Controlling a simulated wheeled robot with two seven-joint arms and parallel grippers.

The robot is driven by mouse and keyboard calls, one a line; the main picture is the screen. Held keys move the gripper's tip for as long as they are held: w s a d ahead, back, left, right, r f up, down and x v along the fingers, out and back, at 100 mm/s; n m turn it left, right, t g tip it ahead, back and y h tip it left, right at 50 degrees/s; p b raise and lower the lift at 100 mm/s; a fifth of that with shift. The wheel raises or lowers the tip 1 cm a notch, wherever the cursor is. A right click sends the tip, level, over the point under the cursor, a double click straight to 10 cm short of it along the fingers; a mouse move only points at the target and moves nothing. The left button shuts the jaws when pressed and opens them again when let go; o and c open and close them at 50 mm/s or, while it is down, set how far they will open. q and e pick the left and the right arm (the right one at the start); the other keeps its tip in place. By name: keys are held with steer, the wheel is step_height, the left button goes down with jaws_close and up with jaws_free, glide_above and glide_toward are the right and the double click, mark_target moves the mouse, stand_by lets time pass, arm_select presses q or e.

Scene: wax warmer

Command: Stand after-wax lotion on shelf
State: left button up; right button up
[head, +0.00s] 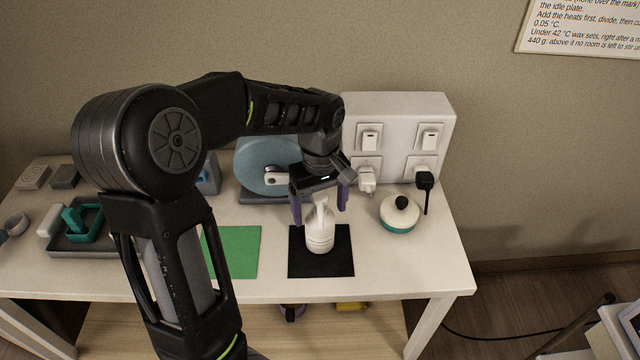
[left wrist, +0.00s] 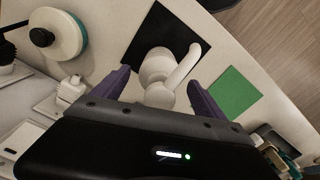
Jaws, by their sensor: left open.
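A white pump bottle (head: 320,228), which looks like the lotion, stands upright on a black mat (head: 338,264) on the table. My left gripper (head: 320,205) is open, with its purple fingers on either side of the bottle's upper part. In the left wrist view the bottle (left wrist: 160,75) shows between the open fingers (left wrist: 155,90), with a gap on both sides. A wooden lower shelf (head: 245,335) shows under the table. My right gripper is not in view.
A green mat (head: 232,250) lies left of the black mat. A white and teal lidded pot (head: 400,214) stands to the right. Behind are a white socket panel (head: 395,110) with plugs and a blue disc (head: 262,165). A grey tray (head: 82,240) is at left.

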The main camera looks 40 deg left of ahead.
arm_select(q)
step_height(320, 180, up, 11)
steer(key=shift+b, duration=0.65)
steer(key=shift+o, duration=0.5)
steer(key=shift+f, duration=0.15)
